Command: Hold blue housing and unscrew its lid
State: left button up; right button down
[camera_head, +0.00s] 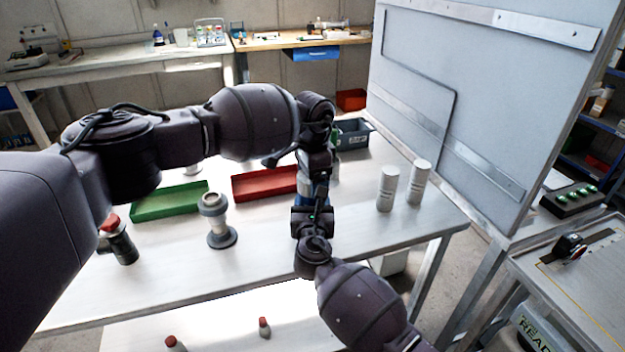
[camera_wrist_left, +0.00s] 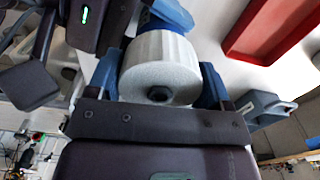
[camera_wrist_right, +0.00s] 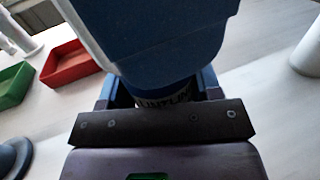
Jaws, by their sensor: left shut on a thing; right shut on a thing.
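The blue housing (camera_head: 303,192) stands upright over the table, mostly hidden by my grippers in the head view. In the right wrist view its body (camera_wrist_right: 165,98), with a band of white lettering, sits between the fingers of my right gripper (camera_head: 304,212), which is shut on it. My left gripper (camera_head: 314,165) comes down from above. In the left wrist view its fingers close on both sides of the round white-grey lid (camera_wrist_left: 158,65), which has a dark centre. A large blue shape (camera_wrist_right: 150,40) overhangs the right wrist view; I cannot tell whether it is a finger.
A green tray (camera_head: 170,203) and a red tray (camera_head: 265,184) lie behind on the table. A grey stand (camera_head: 219,225) and a red-capped dark bottle (camera_head: 120,245) are left. Two white cylinders (camera_head: 388,188) stand right. A grey bin (camera_head: 353,133) is behind.

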pick_arm(q)
jog(key=o, duration=1)
jog(key=shift+r, duration=0.1)
